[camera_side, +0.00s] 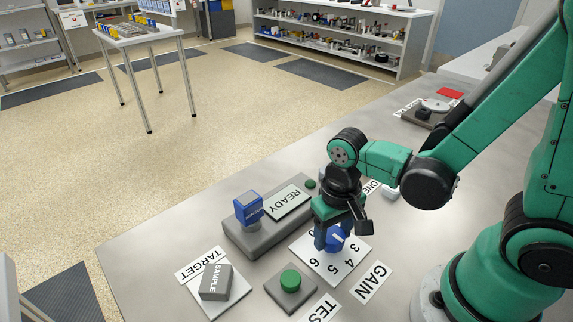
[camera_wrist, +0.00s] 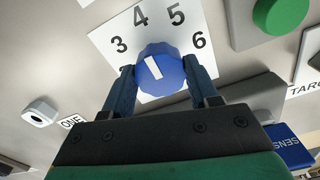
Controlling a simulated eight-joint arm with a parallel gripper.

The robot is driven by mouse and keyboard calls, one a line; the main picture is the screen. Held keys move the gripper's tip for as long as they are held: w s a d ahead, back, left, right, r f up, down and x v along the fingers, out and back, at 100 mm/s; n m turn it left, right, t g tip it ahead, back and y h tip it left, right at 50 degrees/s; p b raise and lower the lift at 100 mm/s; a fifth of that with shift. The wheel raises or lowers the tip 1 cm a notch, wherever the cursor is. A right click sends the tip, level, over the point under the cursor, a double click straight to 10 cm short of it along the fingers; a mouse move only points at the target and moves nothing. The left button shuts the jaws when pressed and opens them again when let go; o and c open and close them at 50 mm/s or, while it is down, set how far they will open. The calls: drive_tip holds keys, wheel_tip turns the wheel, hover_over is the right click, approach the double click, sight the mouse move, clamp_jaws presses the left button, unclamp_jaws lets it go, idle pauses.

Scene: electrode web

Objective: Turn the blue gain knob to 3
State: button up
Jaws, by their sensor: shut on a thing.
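The blue gain knob (camera_wrist: 160,72) stands on a white dial card (camera_side: 318,262) with black numbers. In the wrist view its white mark points roughly at the 4 (camera_wrist: 140,16), leaning a little to the side of the 3 (camera_wrist: 121,45). The 5 and 6 also show there; the numbers below 3 are largely hidden by my fingers. My gripper (camera_wrist: 161,80) is shut on the knob, with one finger on each side. In the side view the gripper reaches down over the knob (camera_side: 337,240) and covers part of it and of the card. The GAIN label (camera_side: 372,283) lies beside the card.
A green button on a grey base (camera_side: 290,282) stands close to the dial. A grey block with a blue SENSOR piece (camera_side: 249,208) and READY plate (camera_side: 287,203) lies behind. A SAMPLE block (camera_side: 215,282) sits on the TARGET card. A small white device (camera_wrist: 40,112) is near the ONE label.

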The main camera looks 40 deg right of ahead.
sight(332, 234)
drive_tip(key=shift+n, duration=0.3)
drive_tip(key=n, duration=0.3)
drive_tip(key=shift+n, duration=2.6)
drive_tip(key=o, duration=1.3)
drive_tip(key=shift+r, duration=2.8)
